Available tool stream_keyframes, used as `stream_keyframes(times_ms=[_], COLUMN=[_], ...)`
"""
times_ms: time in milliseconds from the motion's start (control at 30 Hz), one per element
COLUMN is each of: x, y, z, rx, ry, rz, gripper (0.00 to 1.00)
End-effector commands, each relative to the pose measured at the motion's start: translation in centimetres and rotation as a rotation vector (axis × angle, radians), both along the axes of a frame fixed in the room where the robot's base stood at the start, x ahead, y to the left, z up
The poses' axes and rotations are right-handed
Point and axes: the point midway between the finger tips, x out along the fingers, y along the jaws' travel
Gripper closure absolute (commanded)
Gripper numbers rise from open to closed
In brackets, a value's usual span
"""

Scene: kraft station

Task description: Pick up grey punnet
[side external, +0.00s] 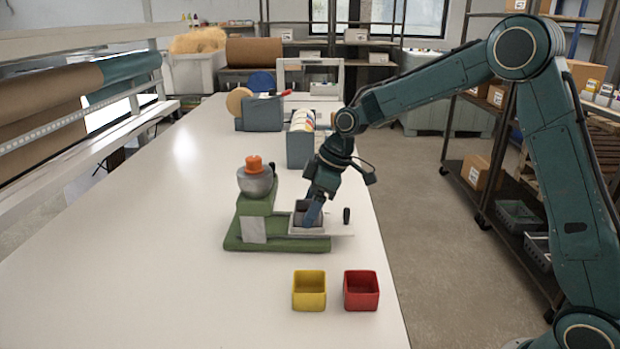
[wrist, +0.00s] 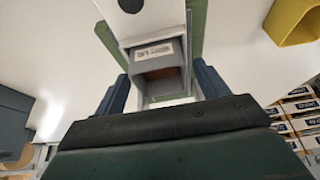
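The grey punnet (side external: 298,229) sits upright on the white plate (side external: 341,229) of a green device (side external: 262,243). In the wrist view, the punnet (wrist: 157,63) looks empty and has a white label on one wall. My gripper (side external: 312,217) is lowered at the punnet. In the wrist view, the dark blue fingers of my gripper (wrist: 163,76) are spread, one on each side of the punnet, with small gaps visible.
A yellow bin (side external: 309,299) and a red bin (side external: 361,299) stand on the white table in front of the device. A grey bowl (side external: 256,185) with an orange top sits on the device. A blue-grey holder (side external: 300,148) stands behind. The table's left is clear.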

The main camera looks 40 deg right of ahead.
Motion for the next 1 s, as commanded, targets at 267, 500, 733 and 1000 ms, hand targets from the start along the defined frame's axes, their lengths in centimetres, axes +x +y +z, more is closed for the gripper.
stream_keyframes(times_ms=[267,500,733,1000], x=[0.0,0.0,0.1,0.1], y=[0.0,0.0,0.0,0.0], z=[0.0,0.1,1.1,4.7], rx=[0.0,0.0,0.0,0.0], ry=[0.0,0.0,-0.001,-0.004], rz=[0.0,0.0,-0.001,0.0], gripper=[0.73,0.73,0.73,0.73])
